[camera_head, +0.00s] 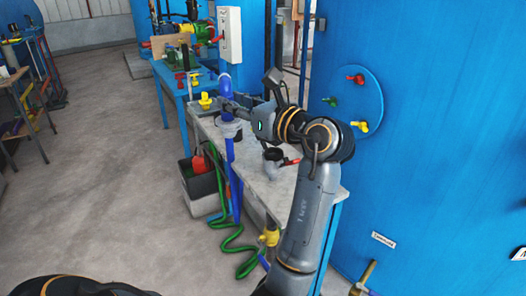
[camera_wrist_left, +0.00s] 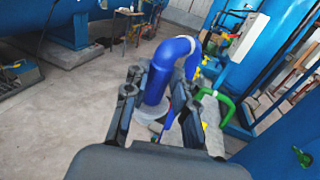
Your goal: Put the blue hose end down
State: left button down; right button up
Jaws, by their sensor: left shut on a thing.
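My left gripper (camera_head: 230,110) is shut on the blue hose end. In the left wrist view the blue hose (camera_wrist_left: 158,82) passes between the fingers of my left gripper (camera_wrist_left: 160,98) and bends over to the right at the top. The fingers partly hide its lower part, so I cannot tell whether it touches the bench. My right gripper is not in view.
A yellow valve (camera_head: 206,101) stands close by the hose. A green coiled hose (camera_head: 232,235) hangs beside the bench near a dark bin (camera_head: 199,185). A big blue vessel (camera_head: 430,120) walls the right side. Open concrete floor (camera_head: 100,170) lies to the left.

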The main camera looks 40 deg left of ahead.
pick_arm(q)
jog(key=w+d+f+b, duration=0.1)
jog(key=w+f, duration=0.2)
jog(key=w, duration=0.1)
jog(key=w+d+f, duration=0.1)
jog(key=w+f, duration=0.1)
jog(key=w, duration=0.2)
jog(key=w+d+f+b, duration=0.1)
jog(key=w+f, duration=0.2)
jog(key=w, duration=0.1)
jog(key=shift+w+f+b, duration=0.3)
jog(key=shift+w+f, duration=0.05)
jog(key=shift+w, duration=0.05)
jog(key=shift+w+f, duration=0.15)
jog(key=shift+f, duration=0.05)
jog(key=f+b, duration=0.1)
jog(key=f, duration=0.2)
jog(key=shift+w, duration=0.2)
jog(key=shift+f, duration=0.25)
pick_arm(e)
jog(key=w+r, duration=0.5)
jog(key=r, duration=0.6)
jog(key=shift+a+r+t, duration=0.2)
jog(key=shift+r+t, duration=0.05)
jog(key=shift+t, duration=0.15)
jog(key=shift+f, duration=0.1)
pick_arm(q)
jog(key=shift+f, duration=0.25)
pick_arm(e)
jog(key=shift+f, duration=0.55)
